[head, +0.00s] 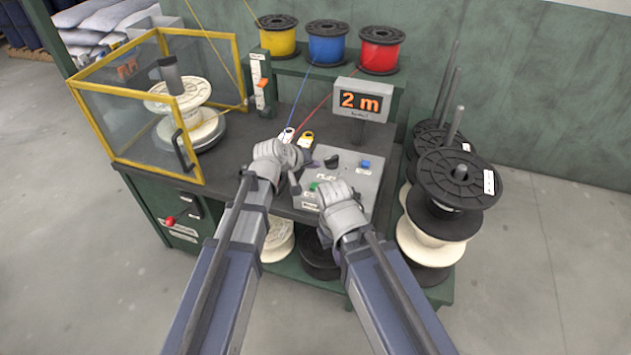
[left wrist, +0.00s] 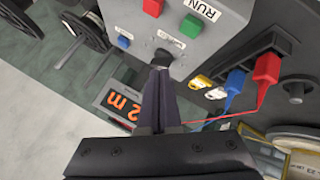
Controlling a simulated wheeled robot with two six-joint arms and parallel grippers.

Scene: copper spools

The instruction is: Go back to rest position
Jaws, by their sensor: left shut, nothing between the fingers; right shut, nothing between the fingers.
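My left gripper (head: 316,158) is shut and empty over the left part of the grey control panel (head: 362,182). In the left wrist view its closed dark fingers (left wrist: 161,75) point at the panel's black knob (left wrist: 163,57); I cannot tell whether they touch it. My right gripper (head: 338,195) is shut at the panel's front, close to the green button (head: 314,186); its fingertips are mostly hidden by its own hand. The panel's blue switch (head: 366,163) is uncovered. The red button (left wrist: 153,7) shows in the left wrist view and is hidden in the head view.
A display (head: 361,101) reading "2 m" stands behind the panel. A yellow-framed guard box (head: 98,118) with a pale spool is at left. Yellow, blue and red wire spools (head: 326,45) sit on the back shelf. Black spools (head: 459,178) on posts stand at right. Front floor is clear.

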